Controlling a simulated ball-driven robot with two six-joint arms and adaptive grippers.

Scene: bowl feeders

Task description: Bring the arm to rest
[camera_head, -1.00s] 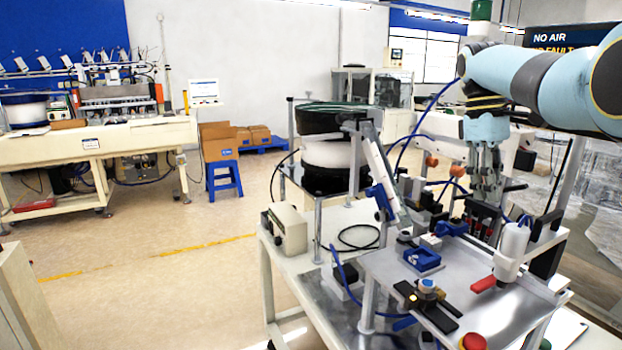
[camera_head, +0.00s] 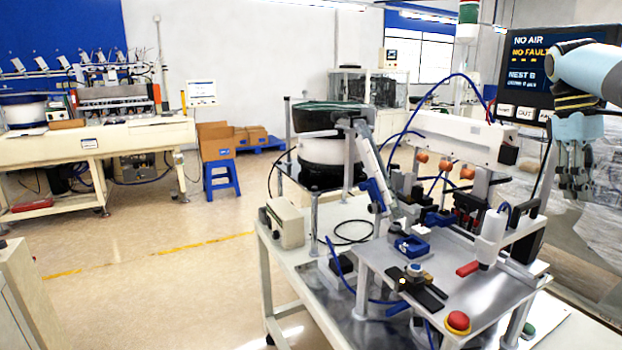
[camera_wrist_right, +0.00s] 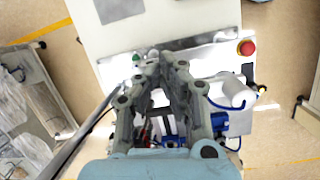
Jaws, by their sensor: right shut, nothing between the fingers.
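My right gripper (camera_head: 576,190) hangs pointing down at the right edge of the head view, to the right of the feeder machine and below the display screen (camera_head: 555,72). It is shut and empty. In the right wrist view the gripper (camera_wrist_right: 158,70) fills the middle, with the pale machine table (camera_wrist_right: 130,30) below it. My left gripper is not in view.
A bowl feeder (camera_head: 325,150) stands behind. Open floor (camera_head: 150,280) lies to the left.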

